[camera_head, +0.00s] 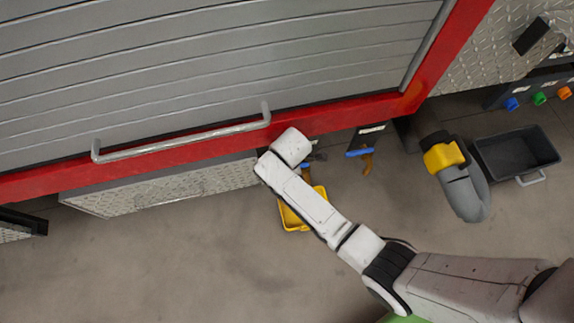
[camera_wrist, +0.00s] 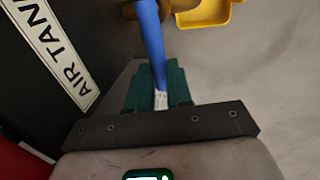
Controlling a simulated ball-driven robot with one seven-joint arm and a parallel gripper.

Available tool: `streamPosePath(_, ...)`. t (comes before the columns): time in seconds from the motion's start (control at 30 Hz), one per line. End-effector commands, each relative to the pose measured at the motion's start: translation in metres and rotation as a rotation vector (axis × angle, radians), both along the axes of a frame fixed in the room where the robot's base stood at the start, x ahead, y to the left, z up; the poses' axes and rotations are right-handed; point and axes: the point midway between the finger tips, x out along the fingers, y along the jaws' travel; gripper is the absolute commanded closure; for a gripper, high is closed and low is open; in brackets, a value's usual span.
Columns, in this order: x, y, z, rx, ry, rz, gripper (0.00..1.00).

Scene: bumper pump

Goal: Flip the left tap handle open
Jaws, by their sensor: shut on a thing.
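The left tap's blue handle (camera_wrist: 151,40) runs down the middle of the wrist view, its near end between the green fingers of my gripper (camera_wrist: 157,82). The gripper is shut on this handle. The brass-brown tap body (camera_wrist: 178,6) shows at the top edge, partly cut off.
A yellow bin (camera_head: 294,219) stands on the floor below the left tap and shows in the wrist view (camera_wrist: 208,14). The AIR TANK label (camera_wrist: 55,50) is on the dark panel beside the gripper. A grey container with a yellow top (camera_head: 463,187) and a black bin (camera_head: 517,155) stand right.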

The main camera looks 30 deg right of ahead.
Motion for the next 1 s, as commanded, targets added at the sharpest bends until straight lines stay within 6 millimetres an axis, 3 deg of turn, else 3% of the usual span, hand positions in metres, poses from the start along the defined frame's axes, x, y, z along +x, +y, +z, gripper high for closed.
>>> streamPosePath(0.13, -0.0002, 0.0, 0.0, 0.0, 0.001, 0.0, 1.0)
streamPosePath(0.67, -0.0009, 0.0001, 0.0005, 0.0, 0.001, 0.007, 1.0)
streamPosePath(1.0, -0.0097, 0.0014, 0.0048, -0.001, 0.002, 0.147, 1.0)
